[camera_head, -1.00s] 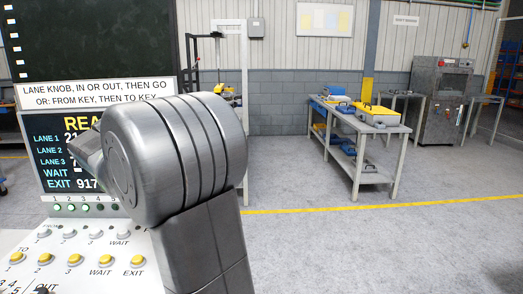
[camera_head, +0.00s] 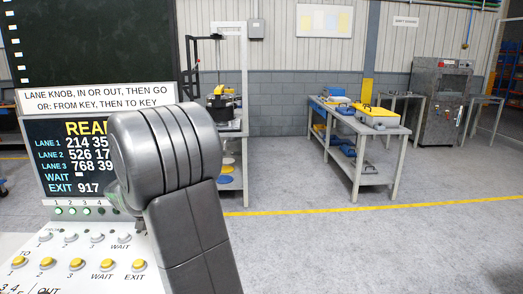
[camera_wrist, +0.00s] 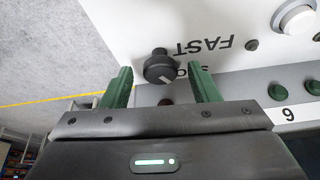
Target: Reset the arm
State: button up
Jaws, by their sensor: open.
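My arm stands in the left half of the head view, in front of a control panel (camera_head: 75,245) with a screen (camera_head: 70,160). My gripper (camera_wrist: 162,88) shows in the wrist view with its two green fingers apart and nothing between them in their grip. A black knob (camera_wrist: 160,68) on the panel shows beyond and between the fingertips; I cannot tell how far off it is. In the head view the gripper is mostly hidden behind my arm.
White and yellow buttons (camera_head: 77,264) fill the panel's sloped face. A workbench (camera_head: 352,145) with blue and yellow items stands to the right. A grey machine (camera_head: 440,100) stands behind it. The grey floor (camera_head: 300,250) is open at front right.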

jog(key=n+y+p, duration=0.1)
jog(key=n+p, duration=0.1)
jog(key=n+y+p, duration=0.1)
jog(key=n+p, duration=0.1)
jog(key=n, duration=0.1)
jog(key=shift+w+d+r+g, duration=0.1)
jog(key=shift+d+g, duration=0.1)
jog(key=shift+g, duration=0.1)
jog(key=shift+w+d+n+g+y+p, duration=0.1)
jog(key=shift+n+g+y+p, duration=0.2)
jog(key=shift+n+p, duration=0.75)
jog(key=shift+n+g+y+p, duration=0.2)
jog(key=shift+n+y+p, duration=0.25)
jog(key=shift+n, duration=1.1)
jog(key=shift+r, duration=0.1)
jog(key=shift+b+v, duration=0.35)
jog(key=shift+v, duration=1.85)
